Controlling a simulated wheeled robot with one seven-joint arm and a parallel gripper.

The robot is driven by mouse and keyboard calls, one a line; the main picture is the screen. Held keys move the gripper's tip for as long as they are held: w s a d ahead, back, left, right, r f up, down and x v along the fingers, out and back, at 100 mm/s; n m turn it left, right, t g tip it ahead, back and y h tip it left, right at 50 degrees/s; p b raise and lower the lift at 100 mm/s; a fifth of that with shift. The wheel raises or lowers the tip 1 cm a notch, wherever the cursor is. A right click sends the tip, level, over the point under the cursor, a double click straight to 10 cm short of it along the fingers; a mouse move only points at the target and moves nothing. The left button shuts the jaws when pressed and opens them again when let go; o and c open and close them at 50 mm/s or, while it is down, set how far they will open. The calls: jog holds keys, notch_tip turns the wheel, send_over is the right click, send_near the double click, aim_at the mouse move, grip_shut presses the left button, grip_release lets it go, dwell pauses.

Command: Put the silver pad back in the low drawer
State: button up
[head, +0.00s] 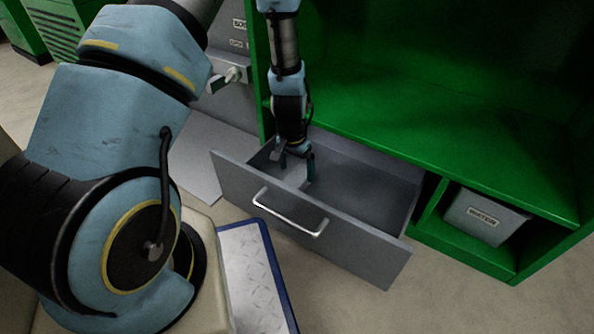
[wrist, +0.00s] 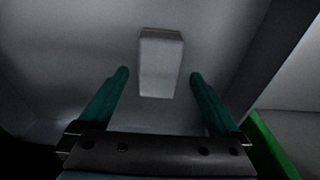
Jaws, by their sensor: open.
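The low drawer (head: 344,216) is grey, pulled out of the green cabinet, with a bright bar handle (head: 290,214) on its front. My gripper (head: 297,170) reaches down into the left part of the drawer, fingers pointing down. The silver pad (wrist: 161,62) is a pale block lying inside the drawer in the wrist view. It lies ahead of my two green fingertips (wrist: 159,74), which are spread apart, with nothing held between them. In the head view the pad (head: 296,174) is a light patch at my fingers, partly hidden.
The green cabinet (head: 440,150) stands behind the drawer, its shelf just above. A labelled grey bin (head: 484,216) sits in a cubby at right. A blue-edged platform (head: 252,280) is on the floor in front. The drawer's right part is empty.

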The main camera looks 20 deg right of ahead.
aim_at(295, 179)
jog(key=w+a+r+n+p, duration=0.1)
jog(key=a+r+n+p, duration=0.1)
jog(key=a+r, duration=0.7)
jog(key=w+a+r+n+p, duration=0.15)
jog(key=a+r, duration=0.25)
jog(key=r, duration=0.9)
jog(key=s+a+r+n, duration=0.2)
jog(key=s+a+r, duration=0.1)
jog(key=a, duration=0.3)
jog(key=s+a+r+n, duration=0.3)
jog(key=a+r, duration=0.2)
jog(key=a, duration=0.2)
jog(key=shift+s+r+t+y, duration=0.3)
jog(key=shift+y, duration=0.1)
jog(key=shift+r+n, duration=0.1)
jog(key=shift+n, duration=0.15)
notch_tip(295, 179, up, 46)
jog(key=p, duration=4.5)
jog(key=shift+f+p, duration=0.2)
jog(key=shift+p, duration=0.2)
jog(key=shift+c, duration=0.2)
